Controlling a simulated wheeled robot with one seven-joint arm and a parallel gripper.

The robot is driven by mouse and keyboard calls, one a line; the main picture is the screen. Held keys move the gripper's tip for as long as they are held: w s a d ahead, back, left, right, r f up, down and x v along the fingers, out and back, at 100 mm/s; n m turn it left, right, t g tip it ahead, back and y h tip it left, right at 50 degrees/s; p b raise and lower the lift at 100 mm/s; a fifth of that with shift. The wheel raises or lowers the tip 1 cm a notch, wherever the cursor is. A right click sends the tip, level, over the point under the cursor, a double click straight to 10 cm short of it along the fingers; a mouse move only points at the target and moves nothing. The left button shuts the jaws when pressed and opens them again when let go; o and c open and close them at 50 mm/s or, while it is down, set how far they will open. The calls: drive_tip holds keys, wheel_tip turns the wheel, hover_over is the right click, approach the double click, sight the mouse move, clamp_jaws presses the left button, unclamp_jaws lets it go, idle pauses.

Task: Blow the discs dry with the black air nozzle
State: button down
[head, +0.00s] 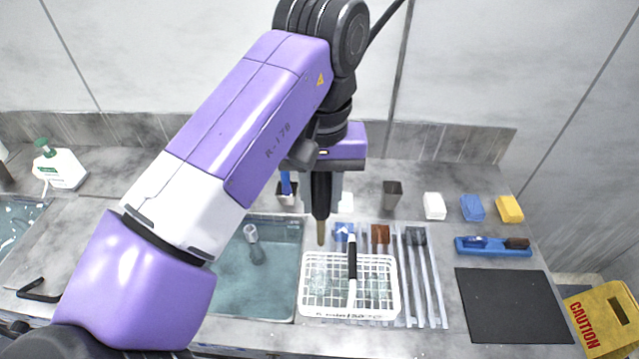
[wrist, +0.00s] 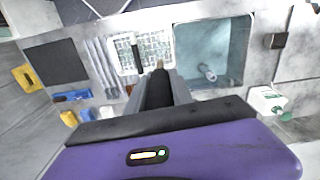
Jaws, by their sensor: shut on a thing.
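My gripper (head: 321,182) is shut on the black air nozzle (head: 321,203), which points straight down with a tan tip. In the wrist view the nozzle (wrist: 159,92) sits between my fingers, its tip toward the basket edge. A white wire basket (head: 375,312) stands at the right of the sink, just in front of the nozzle tip; it also shows in the wrist view (wrist: 121,62). The discs (head: 375,288) look like pale, clear shapes inside the basket and are hard to make out singly. The tip is above the basket's back left side, apart from it.
A black-handled tool (head: 352,255) lies across the basket. A water-filled sink (head: 235,285) is left of it. Metal rails (head: 433,290) with coloured blocks, a black mat (head: 515,305), a blue brush (head: 492,247) and sponges (head: 472,208) are on the right. A soap bottle (head: 60,168) stands far left.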

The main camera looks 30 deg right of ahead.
wheel_tip(320, 180, down, 6)
drive_tip(key=b, duration=0.4)
drive_tip(key=shift+f+b, duration=0.25)
drive_tip(key=shift+b, duration=0.15)
drive_tip(key=shift+p, duration=0.35)
idle(1.3)
drive_tip(key=shift+r+p, duration=2.2)
drive_tip(key=shift+r, duration=0.35)
